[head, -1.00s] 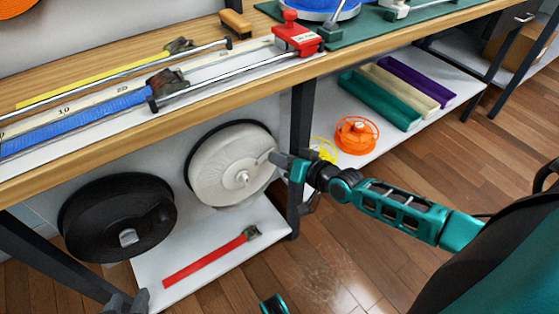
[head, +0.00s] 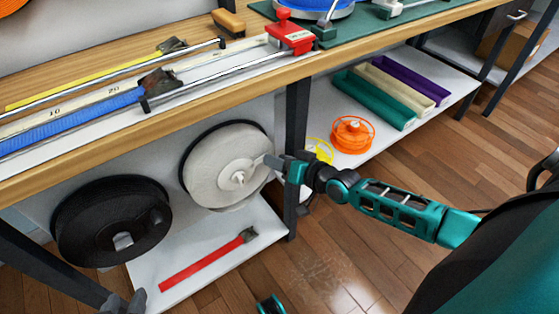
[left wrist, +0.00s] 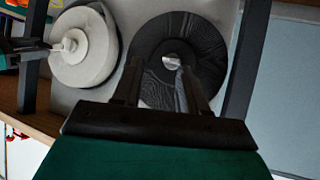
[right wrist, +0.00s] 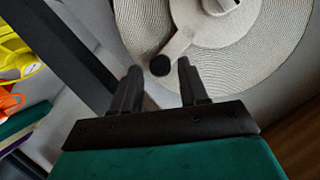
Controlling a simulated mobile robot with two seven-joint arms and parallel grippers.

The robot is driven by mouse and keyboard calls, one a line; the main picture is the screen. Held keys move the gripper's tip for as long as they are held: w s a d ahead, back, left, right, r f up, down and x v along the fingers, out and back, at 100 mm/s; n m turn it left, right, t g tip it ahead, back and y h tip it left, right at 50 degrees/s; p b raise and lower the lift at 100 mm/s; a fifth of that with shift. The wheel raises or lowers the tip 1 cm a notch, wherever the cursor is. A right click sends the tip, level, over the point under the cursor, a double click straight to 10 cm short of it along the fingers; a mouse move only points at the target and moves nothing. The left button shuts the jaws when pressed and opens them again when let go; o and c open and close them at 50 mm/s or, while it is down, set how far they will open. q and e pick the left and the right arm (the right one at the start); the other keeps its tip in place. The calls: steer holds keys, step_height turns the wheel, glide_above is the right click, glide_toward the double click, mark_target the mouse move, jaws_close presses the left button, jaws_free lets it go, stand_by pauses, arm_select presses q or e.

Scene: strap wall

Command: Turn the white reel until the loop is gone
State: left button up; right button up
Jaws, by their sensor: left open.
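The white reel (head: 222,172) stands upright under the bench, with a pale hub at its centre. In the right wrist view its crank arm (right wrist: 182,45) ends in a dark knob (right wrist: 160,65). My right gripper (right wrist: 158,76) is open, with the knob between its fingertips in the picture; I cannot tell whether they touch it. In the head view that gripper (head: 273,162) is at the reel's right side. My left gripper (head: 122,303) is low at the left; its wrist view shows it open and empty (left wrist: 159,72), facing the black reel. I cannot make out a loop clearly.
The black reel (head: 85,225) stands left of the white one. A red strap (head: 205,263) lies on the low shelf (head: 262,235). A dark bench leg (head: 297,110) stands close to my right gripper. The bench top (head: 225,98) overhangs the reels. An orange spool (head: 351,135) is further right.

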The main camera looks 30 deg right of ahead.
arm_select(q)
steer(key=shift+r, duration=0.1)
arm_select(e)
steer(key=shift+o, duration=0.3)
steer(key=shift+s+r, duration=0.1)
steer(key=shift+s, duration=0.05)
arm_select(q)
steer(key=shift+s+a+r+p, duration=0.15)
steer(key=shift+a+r+p, duration=0.1)
steer(key=shift+r+p, duration=0.75)
steer(key=shift+s+a+r+p, duration=0.1)
steer(key=shift+a+r+p, duration=0.3)
steer(key=shift+p, duration=1)
arm_select(e)
steer(key=v, duration=1.2)
steer(key=shift+s, duration=0.3)
arm_select(q)
steer(key=shift+w+d+r, duration=0.15)
steer(key=shift+d+r, duration=0.05)
steer(key=shift+d, duration=0.05)
arm_select(e)
steer(key=shift+w, duration=0.1)
